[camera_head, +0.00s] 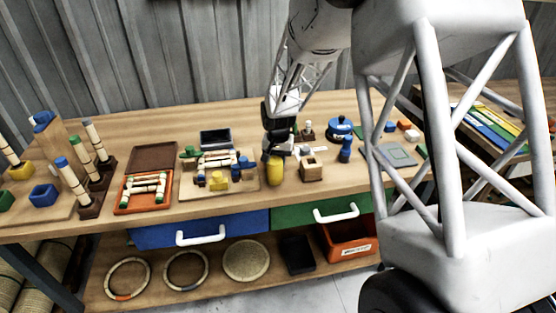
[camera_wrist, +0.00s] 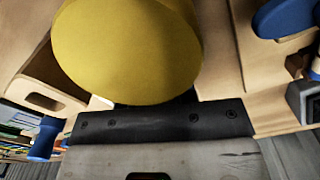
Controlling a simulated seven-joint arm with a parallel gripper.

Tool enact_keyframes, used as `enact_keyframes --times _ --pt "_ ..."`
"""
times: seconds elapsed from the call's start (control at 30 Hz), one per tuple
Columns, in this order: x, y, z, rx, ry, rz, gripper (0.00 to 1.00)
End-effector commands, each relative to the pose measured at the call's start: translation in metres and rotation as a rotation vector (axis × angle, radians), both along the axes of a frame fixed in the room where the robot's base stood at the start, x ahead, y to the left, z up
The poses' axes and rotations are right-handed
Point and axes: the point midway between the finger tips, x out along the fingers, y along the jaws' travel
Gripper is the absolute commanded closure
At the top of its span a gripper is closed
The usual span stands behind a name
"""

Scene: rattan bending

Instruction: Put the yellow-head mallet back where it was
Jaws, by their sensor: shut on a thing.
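The yellow-head mallet shows as a yellow head (camera_head: 274,172) in the head view, under my gripper (camera_head: 276,151). In the wrist view the yellow head (camera_wrist: 130,50) fills the upper middle, in front of the dark jaw (camera_wrist: 160,121). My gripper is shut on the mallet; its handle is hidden. The head is at the bench's front half, and I cannot tell whether it touches the top. A wooden block with a dark opening (camera_head: 312,166) stands just right of it, and shows in the wrist view (camera_wrist: 38,92) at left.
Left of the mallet is a wooden board (camera_head: 246,185) with blue, yellow and rattan parts. An orange tray (camera_head: 131,207) holds rattan pieces farther left. A blue-handled tool (camera_head: 346,150) and a blue round pot (camera_head: 339,128) stand to the right. Blue (camera_head: 237,227) and green (camera_head: 292,215) drawers are below.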

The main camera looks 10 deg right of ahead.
Motion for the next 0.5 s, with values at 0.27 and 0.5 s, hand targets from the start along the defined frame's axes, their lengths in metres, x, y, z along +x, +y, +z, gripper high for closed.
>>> enact_keyframes --times 0.27,0.5 --pt "0.0001 0.0000 -0.0016 0.000 0.000 0.000 1.00" --pt "-0.0001 -0.0001 -0.0028 0.000 0.001 0.000 0.49"
